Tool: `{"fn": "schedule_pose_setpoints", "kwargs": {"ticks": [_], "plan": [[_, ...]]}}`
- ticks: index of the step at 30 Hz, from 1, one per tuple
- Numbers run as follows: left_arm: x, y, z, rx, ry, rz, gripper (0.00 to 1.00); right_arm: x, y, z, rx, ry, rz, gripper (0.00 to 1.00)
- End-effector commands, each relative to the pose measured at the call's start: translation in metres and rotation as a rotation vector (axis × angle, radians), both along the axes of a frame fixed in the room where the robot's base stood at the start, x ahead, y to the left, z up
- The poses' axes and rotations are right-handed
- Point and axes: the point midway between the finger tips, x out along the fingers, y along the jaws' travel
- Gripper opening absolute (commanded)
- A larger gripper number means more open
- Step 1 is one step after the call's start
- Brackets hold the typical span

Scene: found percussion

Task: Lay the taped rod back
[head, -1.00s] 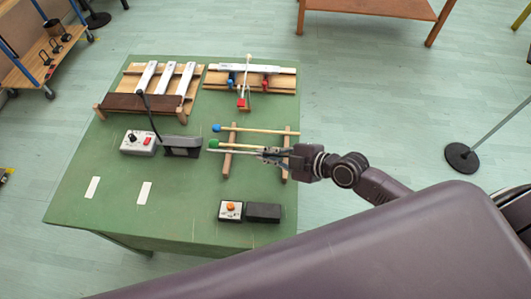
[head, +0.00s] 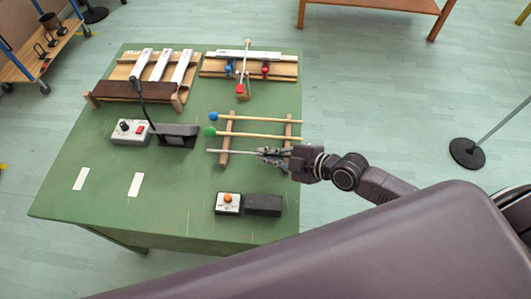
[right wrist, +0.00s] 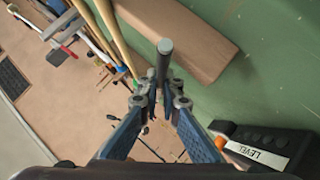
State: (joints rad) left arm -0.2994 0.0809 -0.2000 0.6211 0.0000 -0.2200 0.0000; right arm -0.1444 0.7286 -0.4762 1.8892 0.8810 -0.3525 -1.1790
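My right gripper (head: 268,154) is shut on a thin grey rod (head: 222,151), which points left and crosses over the left rail of a wooden rack (head: 225,145). In the right wrist view the rod (right wrist: 164,62) sticks out from between the closed fingertips (right wrist: 160,98), beside a rail (right wrist: 185,40). I cannot tell whether the rod touches the rail. A blue-headed mallet (head: 255,118) and a green-headed mallet (head: 255,135) lie across both rails, behind the rod. My left gripper is not in view.
An orange-button box (head: 228,203) and a black box (head: 263,206) stand in front of the rack. A control box (head: 130,132) and a black stand (head: 176,136) are to its left. Keyed wooden instruments are at the back.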

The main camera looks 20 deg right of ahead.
Motion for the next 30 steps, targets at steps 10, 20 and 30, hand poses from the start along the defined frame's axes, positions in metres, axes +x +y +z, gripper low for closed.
{"fn": "schedule_pose_setpoints", "kwargs": {"ticks": [10, 20, 30], "plan": [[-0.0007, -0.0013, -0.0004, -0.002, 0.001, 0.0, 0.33, 0.0003, 0.0, 0.0002, 0.001, -0.001, 0.0, 0.0], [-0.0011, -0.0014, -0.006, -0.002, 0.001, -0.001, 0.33, 0.0002, 0.0003, -0.0054, 0.001, -0.001, 0.0, 0.0], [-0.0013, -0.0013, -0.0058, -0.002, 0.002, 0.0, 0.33, 0.0001, 0.0001, -0.0054, 0.001, -0.001, 0.0, 0.13]]}}
